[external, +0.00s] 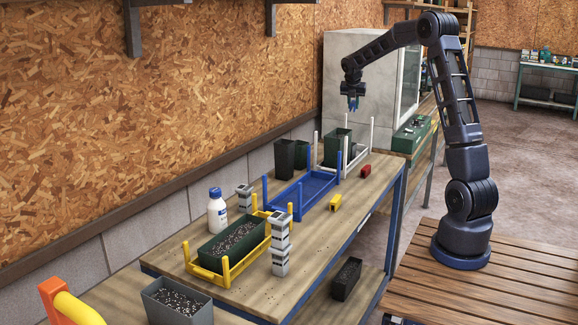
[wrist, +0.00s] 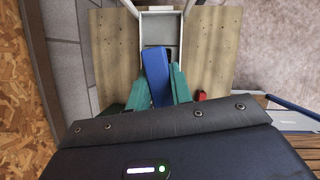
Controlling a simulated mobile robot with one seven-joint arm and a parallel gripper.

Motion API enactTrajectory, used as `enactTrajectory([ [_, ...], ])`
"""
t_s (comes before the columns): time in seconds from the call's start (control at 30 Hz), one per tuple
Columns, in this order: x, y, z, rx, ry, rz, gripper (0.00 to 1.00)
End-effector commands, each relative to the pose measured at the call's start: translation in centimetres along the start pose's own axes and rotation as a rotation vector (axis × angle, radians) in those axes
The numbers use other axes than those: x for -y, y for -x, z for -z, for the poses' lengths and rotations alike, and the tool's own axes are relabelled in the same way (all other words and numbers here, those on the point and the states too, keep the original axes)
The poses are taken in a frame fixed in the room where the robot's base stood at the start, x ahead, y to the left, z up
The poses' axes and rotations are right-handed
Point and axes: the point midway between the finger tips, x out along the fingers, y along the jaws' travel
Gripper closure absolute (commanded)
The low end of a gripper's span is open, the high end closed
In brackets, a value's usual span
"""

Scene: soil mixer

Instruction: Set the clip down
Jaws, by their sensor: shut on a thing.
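My gripper (external: 353,103) is above the far end of the workbench, pointing down. In the wrist view my gripper (wrist: 158,82) has its teal fingers shut on a blue clip (wrist: 156,70). The blue clip (external: 352,90) is small in the external view, high above the white rack. A red clip (external: 365,170) lies on the bench right of the racks; it also shows in the wrist view (wrist: 201,96). A yellow clip (external: 335,202) lies on the bench nearer the camera.
A white rack (external: 357,158) holds a green pot (external: 337,146). A blue rack (external: 306,199) is empty. A yellow rack (external: 197,268) holds a soil-filled planter (external: 234,247). Dark pots (external: 284,155), a white bottle (external: 217,214) and grey block stacks (external: 281,243) also stand on the bench.

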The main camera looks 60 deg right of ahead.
Motion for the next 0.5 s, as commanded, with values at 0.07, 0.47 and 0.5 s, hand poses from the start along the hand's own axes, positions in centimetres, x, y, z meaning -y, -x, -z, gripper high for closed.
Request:
enactTrajectory([
  [0.07, -3.2, 0.8, 2.0, 0.0, 0.051, -0.021, 1.0],
  [0.47, -16.4, 5.2, 12.6, 0.003, 0.284, -0.114, 1.0],
  [0.5, -17.6, 5.8, 13.9, 0.003, 0.308, -0.123, 1.0],
])
